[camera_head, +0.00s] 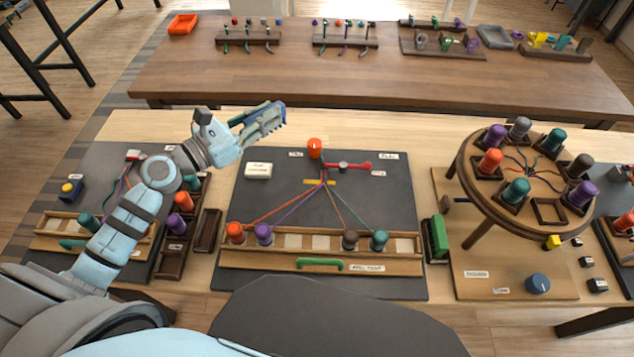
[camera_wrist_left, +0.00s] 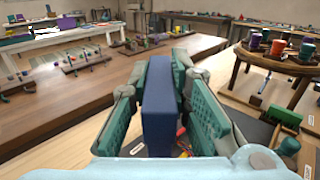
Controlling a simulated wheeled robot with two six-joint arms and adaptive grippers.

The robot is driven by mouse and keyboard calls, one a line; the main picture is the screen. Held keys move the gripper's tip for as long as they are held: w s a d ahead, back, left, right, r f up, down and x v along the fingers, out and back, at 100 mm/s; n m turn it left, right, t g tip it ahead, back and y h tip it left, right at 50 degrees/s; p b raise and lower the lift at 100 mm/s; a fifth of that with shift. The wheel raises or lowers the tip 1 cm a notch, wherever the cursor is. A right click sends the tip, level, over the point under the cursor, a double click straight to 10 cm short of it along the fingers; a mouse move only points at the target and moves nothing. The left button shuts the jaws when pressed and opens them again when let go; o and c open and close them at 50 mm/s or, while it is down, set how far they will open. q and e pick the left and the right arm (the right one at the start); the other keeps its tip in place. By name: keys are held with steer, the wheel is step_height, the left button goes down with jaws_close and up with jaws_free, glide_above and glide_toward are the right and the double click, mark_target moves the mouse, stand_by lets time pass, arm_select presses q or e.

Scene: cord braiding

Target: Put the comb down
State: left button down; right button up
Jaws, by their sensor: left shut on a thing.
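My left gripper (camera_head: 256,121) is raised over the back left of the dark braiding mat (camera_head: 398,215). It is shut on the blue comb (camera_head: 272,119), whose toothed edge points to the right. In the left wrist view the comb (camera_wrist_left: 158,105) stands upright between the two green finger pads of the gripper (camera_wrist_left: 160,100). The comb is above the table surface; its exact height is unclear. My right gripper is not in view.
A white labelled block (camera_head: 258,170) lies at the mat's back left. A round braiding stand (camera_head: 525,173) is at the right. A green-topped block (camera_head: 438,238) stands beside the mat.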

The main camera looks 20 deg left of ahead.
arm_select(q)
steer(key=f+b, duration=0.1)
steer(key=f, duration=0.1)
steer(key=w+f+b, duration=0.1)
steer(key=f, duration=0.2)
steer(key=shift+f+b, duration=0.35)
steer(key=shift+b, duration=0.05)
steer(key=f+b, duration=0.2)
steer(key=f, duration=0.3)
steer(key=f+b, duration=0.2)
steer(key=f, duration=0.2)
steer(key=f+b, duration=0.2)
steer(key=f, duration=0.3)
steer(key=shift+w+f, duration=0.25)
steer(key=shift+f, duration=0.25)
steer(key=shift+w+r, duration=0.1)
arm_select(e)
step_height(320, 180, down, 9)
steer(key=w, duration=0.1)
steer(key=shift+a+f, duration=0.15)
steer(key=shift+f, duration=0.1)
arm_select(q)
steer(key=shift+f+b, duration=0.2)
steer(key=shift+b, duration=0.1)
steer(key=c, duration=1.5)
jaws_free()
steer(key=shift+r, duration=0.1)
